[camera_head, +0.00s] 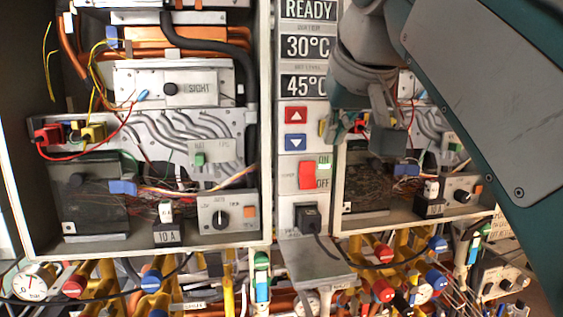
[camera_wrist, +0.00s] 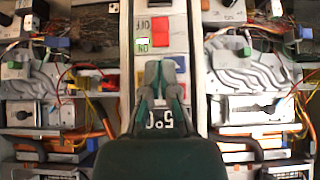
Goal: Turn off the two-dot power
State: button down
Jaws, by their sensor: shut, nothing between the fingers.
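I cannot make out any two-dot mark. In the wrist view the panel appears upside down, with the red switch (camera_wrist: 160,30) and the lit ON label (camera_wrist: 142,43). My gripper (camera_wrist: 160,68) is shut and empty, in front of the panel over the blue button area. In the head view my gripper hangs to the right of the buttons. It appears apart from the switch.
A red up button (camera_head: 296,115) and blue down button (camera_head: 295,142) sit above the switch. A black plug (camera_head: 308,217) with a cable is below it. Open heater cabinets with wires flank the panel. Pipes and valves (camera_head: 151,280) crowd the bottom.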

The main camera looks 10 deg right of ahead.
aim_at(308, 177)
jog(key=x, duration=1.2)
jog(key=shift+w+d+r, duration=0.1)
jog(key=shift+w, duration=0.5)
jog(key=shift+w+f, duration=0.25)
jog(key=shift+w, duration=0.2)
jog(key=shift+w+f+t, duration=0.15)
jog(key=shift+f+t, duration=0.05)
jog(key=shift+t, duration=0.2)
jog(key=shift+r, duration=0.85)
